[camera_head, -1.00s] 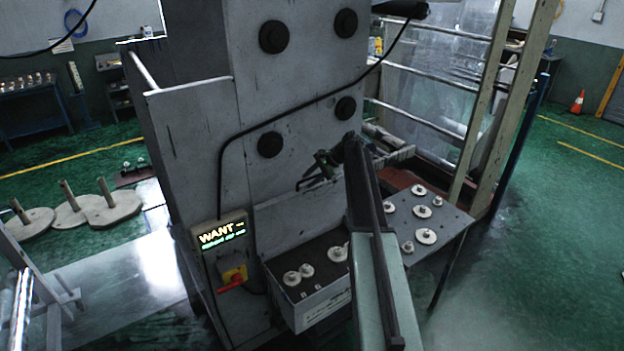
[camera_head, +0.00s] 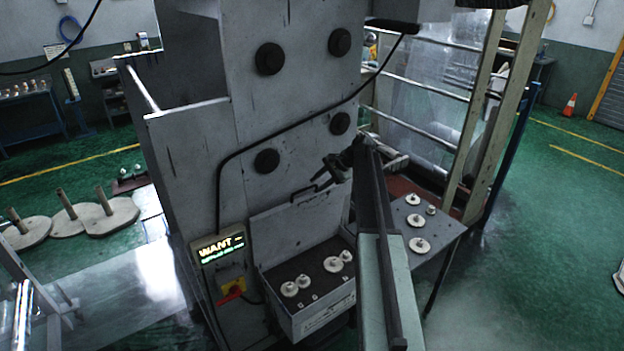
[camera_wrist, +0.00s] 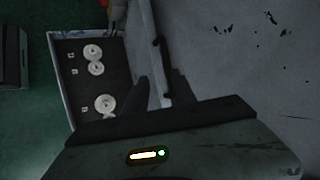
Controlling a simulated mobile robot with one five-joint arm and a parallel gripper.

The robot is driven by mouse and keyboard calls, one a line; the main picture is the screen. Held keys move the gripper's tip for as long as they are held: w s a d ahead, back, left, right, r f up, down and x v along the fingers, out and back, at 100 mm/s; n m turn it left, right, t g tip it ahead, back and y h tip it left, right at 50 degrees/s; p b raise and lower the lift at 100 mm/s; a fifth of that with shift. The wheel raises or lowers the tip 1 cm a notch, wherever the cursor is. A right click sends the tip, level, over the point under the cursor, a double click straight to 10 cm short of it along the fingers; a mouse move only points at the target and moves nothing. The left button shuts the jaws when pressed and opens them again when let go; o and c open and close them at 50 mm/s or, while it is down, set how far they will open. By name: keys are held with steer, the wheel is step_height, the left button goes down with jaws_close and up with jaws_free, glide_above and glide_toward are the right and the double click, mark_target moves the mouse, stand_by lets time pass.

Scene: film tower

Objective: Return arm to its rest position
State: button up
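My gripper (camera_head: 335,170) is held out in front of the grey machine, near the raised lid (camera_head: 290,212) of an open box. I cannot tell whether a finger touches the lid. My arm reaches up from the lower right in the head view and hides part of the side tray.
The open box (camera_head: 318,318) holds several pale discs. A side tray (camera_head: 440,228) right of my arm carries more. A lit panel (camera_head: 220,245) with a red switch (camera_head: 231,291) is on the machine. Open green floor lies to the right.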

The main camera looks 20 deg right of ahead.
steer(key=s+a+f+n+g+h+b, duration=0.1)
steer(key=s+a+f+n+g+b, duration=0.15)
steer(key=s+a+f+b, duration=0.6)
steer(key=s+a+f+n+g+h+b, duration=0.1)
steer(key=s+a+f+n+b, duration=0.3)
steer(key=a+f, duration=0.55)
steer(key=s+a+f+n+h+b, duration=0.1)
steer(key=s+a+f+n+b, duration=0.1)
steer(key=s, duration=0.4)
steer(key=s+a+f+n+g+h+b, duration=0.1)
steer(key=s+a+f+n+b, duration=0.2)
steer(key=s+a, duration=0.3)
steer(key=s+a+f+n+g+h+b, duration=0.1)
steer(key=s+a+f+n+b, duration=0.2)
steer(key=s, duration=0.4)
steer(key=shift+a+f+h, duration=0.3)
steer(key=shift+a+h, duration=0.1)
steer(key=shift+a, duration=0.4)
steer(key=shift+a, duration=0.1)
